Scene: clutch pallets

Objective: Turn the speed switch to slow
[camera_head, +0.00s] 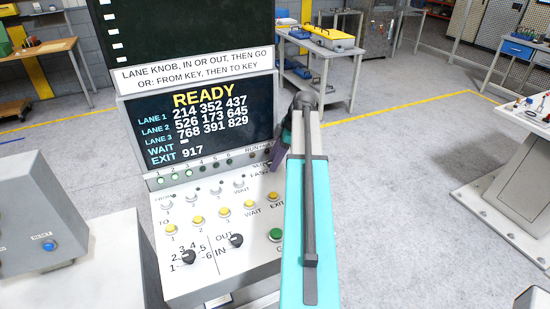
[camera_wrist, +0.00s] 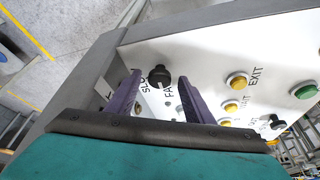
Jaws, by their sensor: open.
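The speed switch (camera_wrist: 158,76) is a small black knob on the white panel (camera_wrist: 215,50), with SLOW and FAST lettering beside it in the wrist view. My gripper (camera_wrist: 160,92) is open, with one purple finger on each side of the knob in that picture. No contact with the knob is visible. I cannot tell which label the knob points to. In the head view my gripper (camera_head: 277,152) is at the right edge of the console, below the display. The switch is hidden there behind the gripper, with part of its lettering showing to the left.
The display (camera_head: 205,120) reads READY above lane numbers. Close by on the panel are yellow buttons (camera_head: 250,212), a green button (camera_head: 276,235), and black lane (camera_head: 188,257) and IN/OUT (camera_head: 236,240) knobs. Open floor (camera_head: 400,150) lies to the right.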

